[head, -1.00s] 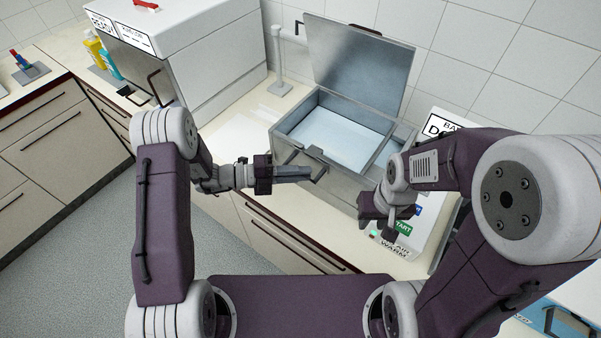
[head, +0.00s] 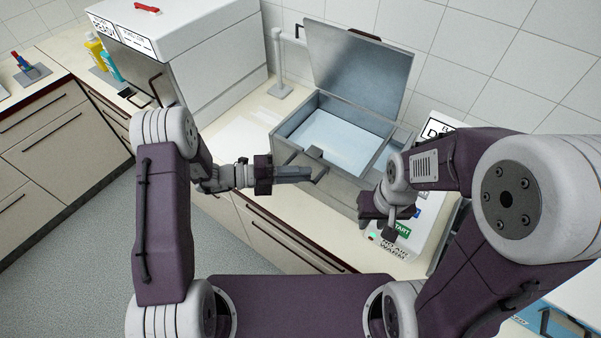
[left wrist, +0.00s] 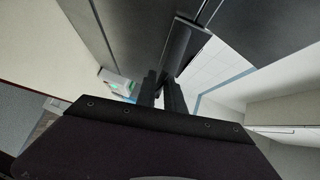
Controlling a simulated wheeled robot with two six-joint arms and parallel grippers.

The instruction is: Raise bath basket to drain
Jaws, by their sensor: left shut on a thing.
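The metal bath (head: 351,183) stands on the counter with its lid (head: 358,72) raised. A pale surface (head: 335,140) fills its left compartment; I cannot tell basket from liquid there. A dark handle (head: 315,153) sits at the bath's near left rim, taken to be the basket's. My left gripper (head: 310,173) is at this handle, shut on it; the left wrist view shows its fingers (left wrist: 162,92) around a dark bar (left wrist: 178,48). My right gripper (head: 388,215) hangs in front of the bath's right end, by the control panel; its jaw opening is unclear.
A control panel with a green start button (head: 402,228) is at the bath's right, partly behind my right arm. A large white box (head: 200,60) stands to the left. Yellow and teal bottles (head: 96,52) are further left.

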